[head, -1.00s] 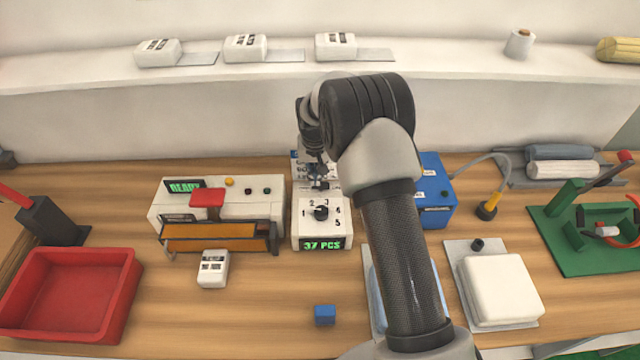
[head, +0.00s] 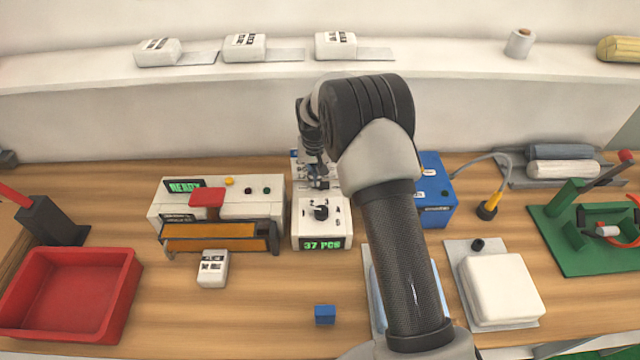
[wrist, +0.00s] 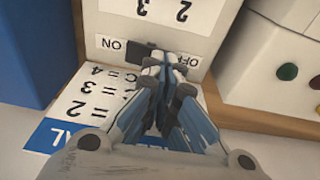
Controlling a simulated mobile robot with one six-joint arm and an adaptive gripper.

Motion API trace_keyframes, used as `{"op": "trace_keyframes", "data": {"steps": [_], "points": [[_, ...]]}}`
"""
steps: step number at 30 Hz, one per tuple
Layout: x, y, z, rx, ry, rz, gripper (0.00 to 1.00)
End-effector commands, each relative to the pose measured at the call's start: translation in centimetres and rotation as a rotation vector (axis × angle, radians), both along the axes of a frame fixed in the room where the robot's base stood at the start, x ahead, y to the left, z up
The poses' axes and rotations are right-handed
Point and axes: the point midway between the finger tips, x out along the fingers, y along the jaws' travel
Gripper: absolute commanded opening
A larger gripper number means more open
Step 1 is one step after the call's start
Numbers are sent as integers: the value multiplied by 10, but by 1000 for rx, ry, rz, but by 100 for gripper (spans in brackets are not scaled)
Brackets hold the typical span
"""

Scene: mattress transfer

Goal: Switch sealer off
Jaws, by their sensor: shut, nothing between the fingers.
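A white machine with a green READY display, a red handle and an orange bar (head: 222,238) stands left of centre in the head view. Right beside it is a white dial box (head: 337,216) reading 37 PCS. In the wrist view, the dial box's panel (wrist: 200,22) has a dark rocker switch (wrist: 133,51) labelled ON at left and OFF at right. My gripper (wrist: 167,66) is shut and empty, its tips in front of the switch's OFF end. The tips partly hide the switch and the OFF label. Contact and rocker tilt cannot be told. My gripper (head: 318,182) is behind the dial box in the head view.
A printed card (wrist: 100,110) lies by the dial box's switch side. A blue box (head: 437,195) stands to the right, partly behind my arm. A red tray (head: 70,295), a small white block (head: 213,268) and a blue cube (head: 325,314) sit nearer the front.

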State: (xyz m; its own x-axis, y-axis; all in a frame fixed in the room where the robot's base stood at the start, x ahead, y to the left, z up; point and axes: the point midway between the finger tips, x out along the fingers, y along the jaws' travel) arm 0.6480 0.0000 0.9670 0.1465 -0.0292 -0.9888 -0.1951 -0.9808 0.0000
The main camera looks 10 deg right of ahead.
Motion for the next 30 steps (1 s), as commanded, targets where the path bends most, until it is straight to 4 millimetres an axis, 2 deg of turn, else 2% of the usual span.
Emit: {"op": "trace_keyframes", "data": {"steps": [30], "points": [[0,0,-16,0,0,0,0]]}}
